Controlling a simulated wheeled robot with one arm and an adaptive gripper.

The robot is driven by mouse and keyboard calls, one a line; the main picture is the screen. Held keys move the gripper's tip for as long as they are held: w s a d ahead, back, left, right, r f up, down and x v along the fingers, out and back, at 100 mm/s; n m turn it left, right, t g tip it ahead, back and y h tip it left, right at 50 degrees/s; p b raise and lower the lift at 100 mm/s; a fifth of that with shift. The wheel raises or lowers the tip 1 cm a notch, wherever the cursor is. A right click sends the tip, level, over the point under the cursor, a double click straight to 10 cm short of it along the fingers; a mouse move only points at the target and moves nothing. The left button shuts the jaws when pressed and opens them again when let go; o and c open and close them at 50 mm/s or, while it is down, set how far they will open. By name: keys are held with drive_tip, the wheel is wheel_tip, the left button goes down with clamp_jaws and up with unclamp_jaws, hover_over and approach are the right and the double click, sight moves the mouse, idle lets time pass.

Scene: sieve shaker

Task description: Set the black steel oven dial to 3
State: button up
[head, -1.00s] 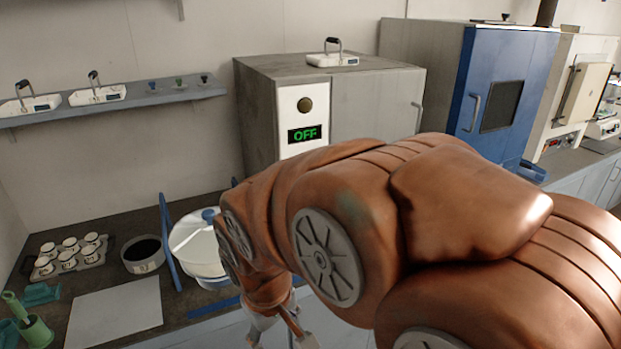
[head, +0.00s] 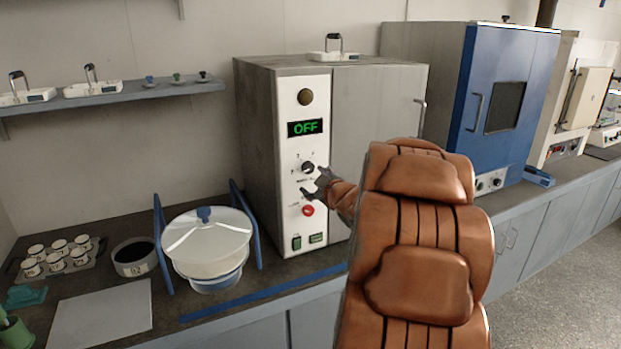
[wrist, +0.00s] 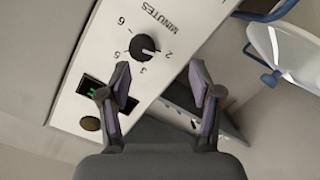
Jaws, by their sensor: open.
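The oven (head: 380,110) has a white control panel (head: 290,90) with a green display (head: 305,128) reading OFF. Its round black dial (head: 308,168) sits below the display. In the wrist view the dial (wrist: 144,46) shows with the numbers 2, 3, 5 and 6 and the word MINUTES around it. A small white mark is on the dial; I cannot tell which number it points to. My gripper (head: 313,182) is in front of the panel, just below the dial. In the wrist view my gripper (wrist: 160,72) is open and empty, its fingertips apart from the dial.
A red button (head: 308,210) is lower on the panel. A lidded pot (head: 205,245) between blue uprights stands on the counter to the left. A blue oven (head: 510,75) stands to the right. A shelf (head: 120,98) hangs on the left wall.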

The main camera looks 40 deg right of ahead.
sight(310, 169)
drive_tip(key=w+d+t, duration=0.1)
drive_tip(key=w+d+n+t+y, duration=0.1)
drive_tip(key=w, duration=0.1)
drive_tip(key=w+d+p, duration=0.1)
drive_tip(key=w+d, duration=0.1)
drive_tip(key=shift+r+n+t, duration=0.3)
drive_tip(key=shift+n+t, duration=0.1)
drive_tip(key=shift+w+f, duration=0.15)
drive_tip(key=shift+w, duration=0.25)
drive_tip(key=c, duration=1.1)
drive_tip(key=shift+c, duration=0.2)
